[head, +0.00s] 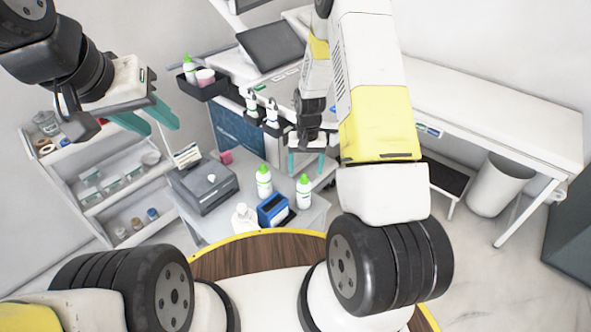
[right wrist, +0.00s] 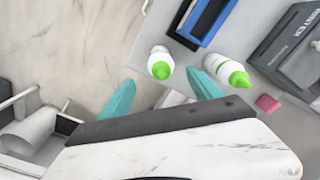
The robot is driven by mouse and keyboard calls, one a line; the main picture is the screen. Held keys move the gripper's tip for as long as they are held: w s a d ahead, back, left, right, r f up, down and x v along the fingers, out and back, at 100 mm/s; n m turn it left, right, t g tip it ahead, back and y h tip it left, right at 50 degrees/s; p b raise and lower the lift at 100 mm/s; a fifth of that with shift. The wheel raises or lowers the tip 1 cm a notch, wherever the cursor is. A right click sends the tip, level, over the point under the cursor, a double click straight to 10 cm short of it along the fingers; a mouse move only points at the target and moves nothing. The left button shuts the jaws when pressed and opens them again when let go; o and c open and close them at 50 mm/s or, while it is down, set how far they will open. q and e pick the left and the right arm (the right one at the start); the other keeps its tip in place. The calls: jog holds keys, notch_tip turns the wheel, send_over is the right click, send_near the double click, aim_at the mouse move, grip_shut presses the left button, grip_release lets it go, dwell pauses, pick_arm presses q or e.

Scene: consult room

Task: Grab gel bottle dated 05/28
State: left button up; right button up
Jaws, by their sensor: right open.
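Two white gel bottles with green caps stand on the grey cart: a left one (head: 264,184) and a right one (head: 304,194). In the right wrist view the right one (right wrist: 160,64) stands ahead of the gap between my fingertips, and the left one (right wrist: 230,74) is beside the other finger. No date can be read on either. A third green-capped bottle (head: 189,70) is in a black tray at the back. My right gripper (head: 306,172) is open and empty, just behind the right bottle. My left gripper (head: 163,130) is open and empty at the upper left.
The grey cart (head: 312,218) also holds a dark grey device (head: 205,188), a blue box (head: 272,210), a white bottle (head: 244,220) and a pink block (head: 226,157). Pump bottles (head: 271,115) hang at the desk edge. A shelf unit (head: 110,192) is at left, a white table (head: 490,100) at right.

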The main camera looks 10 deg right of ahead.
aim_at(304, 178)
notch_tip(304, 178, down, 7)
jog(key=shift+a+r, duration=0.1)
grip_shut()
dwell(0.5)
